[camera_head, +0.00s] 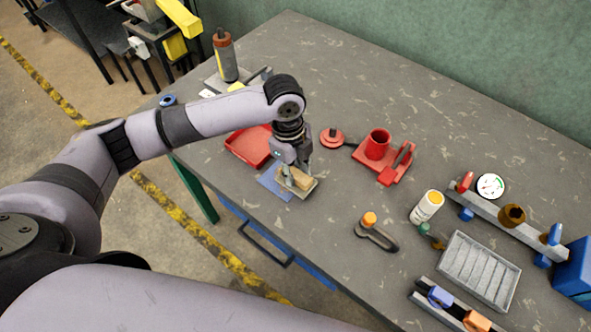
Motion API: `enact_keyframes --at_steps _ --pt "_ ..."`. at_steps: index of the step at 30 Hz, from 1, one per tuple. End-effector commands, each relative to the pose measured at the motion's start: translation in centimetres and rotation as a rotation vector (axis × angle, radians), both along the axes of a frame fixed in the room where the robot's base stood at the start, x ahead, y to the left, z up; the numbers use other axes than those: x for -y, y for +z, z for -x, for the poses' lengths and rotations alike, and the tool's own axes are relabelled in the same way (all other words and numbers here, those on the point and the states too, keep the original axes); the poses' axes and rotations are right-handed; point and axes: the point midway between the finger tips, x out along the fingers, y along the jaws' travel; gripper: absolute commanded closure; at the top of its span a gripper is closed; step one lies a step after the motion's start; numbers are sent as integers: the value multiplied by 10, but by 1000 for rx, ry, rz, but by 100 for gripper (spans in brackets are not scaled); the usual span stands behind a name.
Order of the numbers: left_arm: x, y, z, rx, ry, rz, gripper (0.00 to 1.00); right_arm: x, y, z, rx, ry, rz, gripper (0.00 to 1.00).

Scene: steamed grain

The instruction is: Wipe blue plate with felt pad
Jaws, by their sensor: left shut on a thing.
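The blue plate (272,184) lies flat near the table's left front edge, beside the red tray. My left gripper (295,174) points down over its right side and is shut on the felt pad (300,180), a tan block with a paler, flat underside. The pad overlaps the right part of the plate and hides it there. I cannot tell whether the pad touches the plate. My right gripper is not in view.
A red tray (250,146) sits just behind the plate. A red cup fixture (379,145) and a red disc (332,138) stand to the right. A dark tool with an orange knob (370,219), a white cylinder (426,207) and a grey ribbed tray (479,270) lie further right.

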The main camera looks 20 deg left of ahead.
Motion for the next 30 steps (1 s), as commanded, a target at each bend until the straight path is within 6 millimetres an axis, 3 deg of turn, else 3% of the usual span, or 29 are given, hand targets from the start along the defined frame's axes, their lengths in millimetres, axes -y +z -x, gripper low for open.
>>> enact_keyframes --at_steps 30 --pt "0 -17 0 0 0 0 96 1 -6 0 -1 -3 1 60"
